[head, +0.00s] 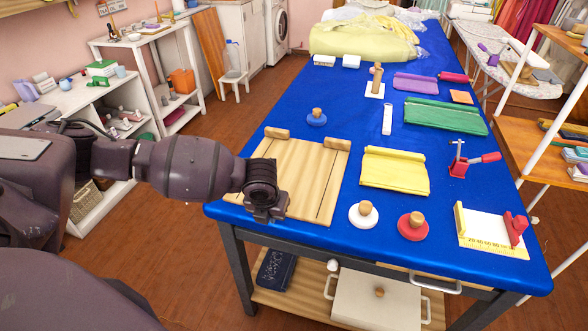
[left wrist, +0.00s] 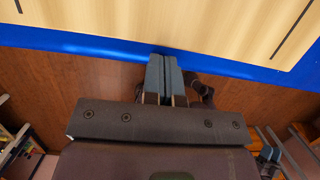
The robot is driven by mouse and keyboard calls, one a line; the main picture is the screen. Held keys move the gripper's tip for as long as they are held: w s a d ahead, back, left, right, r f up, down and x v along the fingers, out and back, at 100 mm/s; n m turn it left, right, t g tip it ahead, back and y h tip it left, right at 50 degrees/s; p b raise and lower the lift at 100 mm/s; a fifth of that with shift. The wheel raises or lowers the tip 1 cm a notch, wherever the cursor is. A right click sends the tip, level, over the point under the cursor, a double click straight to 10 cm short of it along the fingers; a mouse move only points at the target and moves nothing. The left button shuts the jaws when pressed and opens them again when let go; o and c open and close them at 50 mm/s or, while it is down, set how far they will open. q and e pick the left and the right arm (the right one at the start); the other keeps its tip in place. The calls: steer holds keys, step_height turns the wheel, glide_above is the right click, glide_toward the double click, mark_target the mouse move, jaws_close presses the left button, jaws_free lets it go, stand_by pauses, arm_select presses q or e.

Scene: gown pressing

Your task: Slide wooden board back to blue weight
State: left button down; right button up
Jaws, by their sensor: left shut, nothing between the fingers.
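The wooden board (head: 300,178) lies flat at the near left corner of the blue table. It has dark slots and two wooden blocks along its far edge. The blue weight (head: 316,120), a blue disc with a wooden knob, stands on the table beyond the board's far edge, with blue cloth between them. My left gripper (head: 267,212) is at the board's near left part and hides some of it. In the left wrist view its fingers (left wrist: 165,75) are together and empty, near the table edge, with the board (left wrist: 180,25) beyond the tips.
A yellow folded cloth (head: 395,171), a white weight (head: 363,214) and a red weight (head: 412,226) lie right of the board. A white ruled plate (head: 490,232) is at the near right. The blue table top (head: 345,105) is bare around the blue weight.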

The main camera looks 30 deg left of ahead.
arm_select(q)
steer(key=shift+w, duration=0.15)
steer(key=shift+w+a, duration=0.15)
steer(key=shift+w, duration=0.45)
steer(key=shift+w+a+b, duration=0.25)
steer(key=shift+w+b, duration=0.1)
steer(key=shift+w, duration=0.5)
steer(key=shift+w+a+b, duration=0.2)
steer(key=shift+w+b, duration=0.15)
steer(key=shift+w, duration=0.65)
